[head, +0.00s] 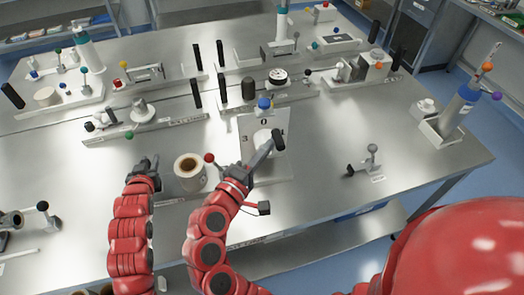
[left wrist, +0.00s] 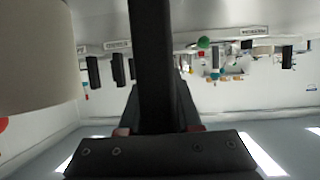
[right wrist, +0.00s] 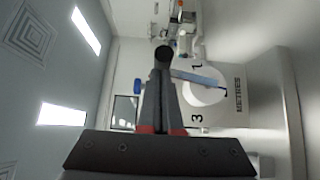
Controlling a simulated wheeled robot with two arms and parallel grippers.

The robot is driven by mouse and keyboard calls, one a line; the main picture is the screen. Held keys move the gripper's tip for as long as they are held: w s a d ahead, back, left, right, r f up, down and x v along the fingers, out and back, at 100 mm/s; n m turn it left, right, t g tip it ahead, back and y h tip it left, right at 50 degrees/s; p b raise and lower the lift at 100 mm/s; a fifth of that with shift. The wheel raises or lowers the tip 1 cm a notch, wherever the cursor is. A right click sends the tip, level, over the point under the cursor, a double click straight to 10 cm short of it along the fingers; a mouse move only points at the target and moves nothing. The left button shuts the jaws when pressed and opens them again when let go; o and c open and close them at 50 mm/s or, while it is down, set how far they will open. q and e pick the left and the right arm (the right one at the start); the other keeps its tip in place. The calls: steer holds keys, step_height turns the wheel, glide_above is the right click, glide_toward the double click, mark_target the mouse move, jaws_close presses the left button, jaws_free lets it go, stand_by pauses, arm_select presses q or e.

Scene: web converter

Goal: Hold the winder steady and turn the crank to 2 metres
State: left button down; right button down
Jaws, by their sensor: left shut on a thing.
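The winder has a pale upright dial plate (head: 250,125) with numerals 0, 1 and 3 at the middle of the bench. It also shows in the right wrist view, marked METRES (right wrist: 238,95). The crank's black knob (head: 279,140) sticks out in front of the dial. My right gripper (head: 264,155) is at this knob; the knob (right wrist: 163,55) shows at its fingertips, and whether the fingers grip it is unclear. My left gripper (head: 148,165) is shut on a dark upright grip bar (left wrist: 150,60), left of a paper roll (head: 190,172).
A red ball knob (head: 209,157) sits between the roll and my right gripper. Several other bench devices stand in rows behind. A small grey fixture (head: 371,160) stands to the right.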

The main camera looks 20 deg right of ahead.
steer(key=d+f+m, duration=0.1)
steer(key=d+f, duration=0.3)
steer(key=d, duration=0.6)
steer(key=shift+s+g+y, duration=0.3)
steer(key=shift+s+y, duration=0.1)
steer(key=shift+d+f+m+y, duration=0.15)
steer(key=shift+f+m+y, duration=0.25)
steer(key=shift+f+y, duration=0.1)
stand_by(1.1)
steer(key=shift+w+f+m+g+y, duration=0.25)
steer(key=shift+m+g+y, duration=0.2)
steer(key=shift+y, duration=0.25)
stand_by(1.0)
steer(key=shift+s+d+f+m, duration=0.2)
steer(key=shift+d+f+m, duration=0.1)
steer(key=shift+m, duration=0.05)
stand_by(3.0)
